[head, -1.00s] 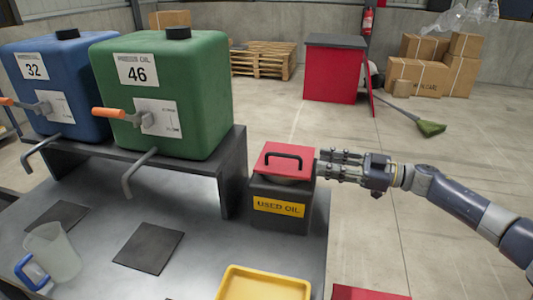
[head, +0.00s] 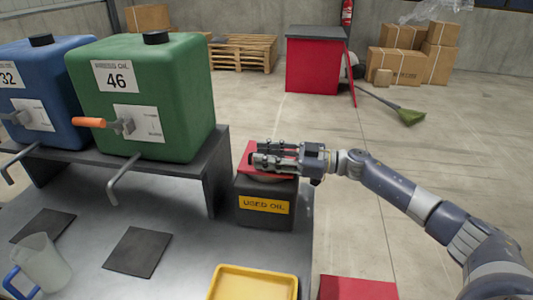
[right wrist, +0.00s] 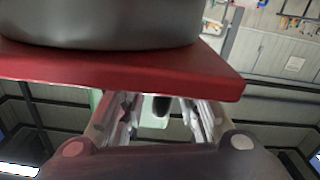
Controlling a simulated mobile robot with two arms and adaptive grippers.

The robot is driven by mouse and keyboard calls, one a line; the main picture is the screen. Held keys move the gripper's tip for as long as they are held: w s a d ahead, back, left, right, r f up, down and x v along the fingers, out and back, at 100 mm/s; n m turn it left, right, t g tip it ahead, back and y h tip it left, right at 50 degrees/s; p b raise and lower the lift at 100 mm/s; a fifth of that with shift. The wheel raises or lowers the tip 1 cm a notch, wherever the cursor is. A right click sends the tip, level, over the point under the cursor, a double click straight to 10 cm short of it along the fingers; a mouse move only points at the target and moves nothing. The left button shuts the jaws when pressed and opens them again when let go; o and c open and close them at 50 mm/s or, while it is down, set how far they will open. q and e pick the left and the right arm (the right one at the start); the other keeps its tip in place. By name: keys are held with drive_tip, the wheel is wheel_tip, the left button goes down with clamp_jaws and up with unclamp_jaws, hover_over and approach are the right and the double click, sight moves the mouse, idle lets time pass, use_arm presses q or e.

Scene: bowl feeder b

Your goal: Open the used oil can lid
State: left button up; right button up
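The used oil can (head: 243,216) is a dark grey box with a yellow "USED OIL" label, standing near the right end of the table. My right gripper (head: 258,155) reaches in from the right, just over the lid, and hides the lid's black handle in the head view. In the right wrist view the red lid (right wrist: 130,72) fills the upper part, and the two fingers (right wrist: 160,120) stand apart. A dark piece shows between them, perhaps the handle; contact cannot be told. My left gripper is not in view.
A green tank (head: 150,75) marked 46 and a blue tank (head: 60,75) stand on a dark stand left of the can, with taps facing forward. A yellow tray (head: 252,270), a jug (head: 45,262) and dark mats lie in front.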

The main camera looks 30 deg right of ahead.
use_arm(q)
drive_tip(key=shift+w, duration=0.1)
use_arm(e)
clamp_jaws()
